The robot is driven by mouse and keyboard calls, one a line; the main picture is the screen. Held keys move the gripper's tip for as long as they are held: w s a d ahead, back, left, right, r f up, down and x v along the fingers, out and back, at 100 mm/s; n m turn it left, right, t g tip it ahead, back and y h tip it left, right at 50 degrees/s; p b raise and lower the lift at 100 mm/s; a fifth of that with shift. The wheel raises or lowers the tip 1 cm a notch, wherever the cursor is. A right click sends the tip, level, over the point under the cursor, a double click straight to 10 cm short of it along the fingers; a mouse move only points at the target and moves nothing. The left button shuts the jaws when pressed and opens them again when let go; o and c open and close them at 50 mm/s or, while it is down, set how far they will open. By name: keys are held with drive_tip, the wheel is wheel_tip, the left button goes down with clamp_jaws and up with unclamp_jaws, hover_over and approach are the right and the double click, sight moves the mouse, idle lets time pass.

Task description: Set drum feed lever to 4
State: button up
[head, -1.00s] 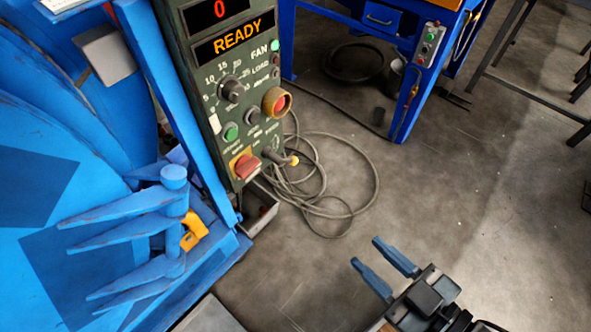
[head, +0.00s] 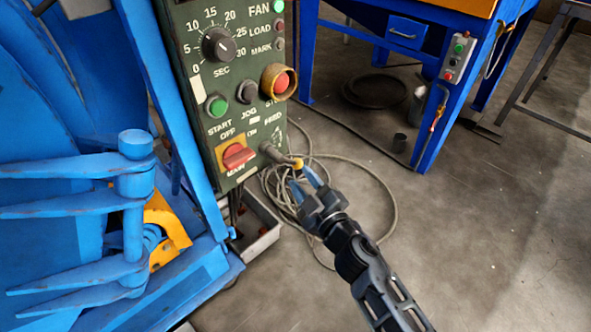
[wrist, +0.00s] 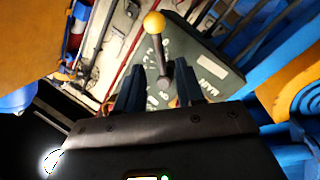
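The drum feed lever (head: 273,153) sticks out of the lower right of the green control panel (head: 190,110), with a yellow ball (head: 298,164) at its tip. In the head view it points right and slightly down. My gripper (head: 304,180) is open just below and right of the ball. In the wrist view, the lever's dark shaft (wrist: 162,62) and yellow ball (wrist: 154,22) show between the two spread fingers (wrist: 158,78), with the ball beyond the fingertips. I cannot tell whether a finger touches the lever. The scale marks around the lever are too small to read.
A red main switch (head: 237,156) sits left of the lever. A red stop button (head: 281,82) in a yellow ring is above it. A grey cable coil (head: 385,200) lies on the floor behind my arm. Blue drum machinery (head: 75,205) stands at the left.

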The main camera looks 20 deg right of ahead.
sight(290, 163)
drive_tip(key=shift+w+a+b, duration=0.15)
drive_tip(key=shift+w+b, duration=0.3)
drive_tip(key=shift+w, duration=3.45)
clamp_jaws()
